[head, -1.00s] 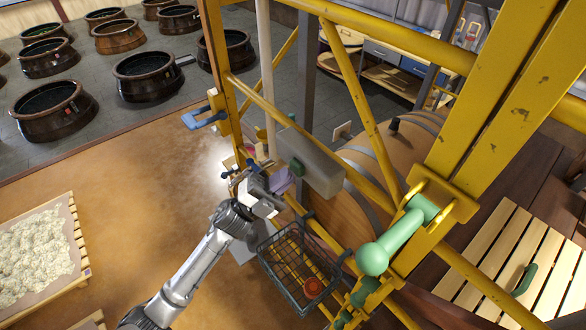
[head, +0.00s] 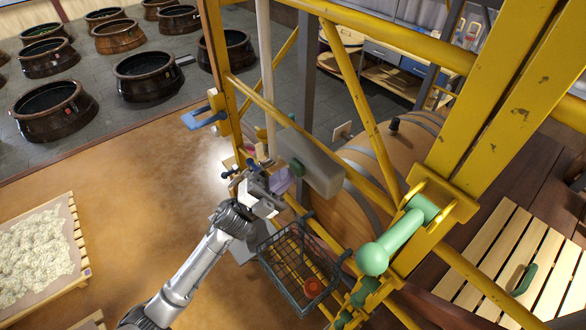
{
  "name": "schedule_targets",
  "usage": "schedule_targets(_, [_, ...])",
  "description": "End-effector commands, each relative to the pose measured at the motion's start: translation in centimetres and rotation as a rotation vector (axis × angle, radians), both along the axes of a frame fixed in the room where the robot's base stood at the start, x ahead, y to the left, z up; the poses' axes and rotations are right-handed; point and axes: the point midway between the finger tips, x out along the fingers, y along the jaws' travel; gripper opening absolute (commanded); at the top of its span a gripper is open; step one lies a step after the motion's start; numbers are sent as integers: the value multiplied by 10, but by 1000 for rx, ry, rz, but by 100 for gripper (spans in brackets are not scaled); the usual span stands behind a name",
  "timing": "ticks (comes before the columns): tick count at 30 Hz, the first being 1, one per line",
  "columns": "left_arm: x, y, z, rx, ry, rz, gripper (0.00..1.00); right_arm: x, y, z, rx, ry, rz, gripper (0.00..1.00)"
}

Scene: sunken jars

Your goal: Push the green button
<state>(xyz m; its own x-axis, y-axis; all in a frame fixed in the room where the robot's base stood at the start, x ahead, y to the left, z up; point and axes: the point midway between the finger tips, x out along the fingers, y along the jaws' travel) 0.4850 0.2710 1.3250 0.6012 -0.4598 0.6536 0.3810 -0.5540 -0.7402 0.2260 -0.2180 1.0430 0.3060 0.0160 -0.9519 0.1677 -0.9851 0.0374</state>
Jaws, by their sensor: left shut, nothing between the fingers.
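The green button (head: 298,167) is a small dark-green piece on the face of a grey box (head: 322,168) fixed to the yellow frame. My left gripper (head: 258,182) is shut and empty, just left of and slightly below the button in the head view. A small gap shows between them in the picture, with a purple piece (head: 281,182) by the hand; I cannot tell the depth. The fingertips are small and hard to make out. My right gripper is not in view.
A wire basket (head: 262,257) with a red item (head: 313,286) hangs below the box. Yellow beams (head: 365,110) and a big green-ended lever (head: 374,258) stand at right, a wooden barrel (head: 410,150) behind. Open floor (head: 130,220) lies left, dark jars (head: 147,77) beyond.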

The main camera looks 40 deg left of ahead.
Motion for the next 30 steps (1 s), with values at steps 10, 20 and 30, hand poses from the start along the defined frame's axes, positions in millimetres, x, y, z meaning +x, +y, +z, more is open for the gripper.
schedule_targets(10, [0,0,0,0,0,0,0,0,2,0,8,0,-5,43])
schedule_targets(20, [7,-2,0,0,1,1,0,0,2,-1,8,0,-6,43])
schedule_targets(30, [9,-2,0,0,1,1,0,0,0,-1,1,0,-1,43])
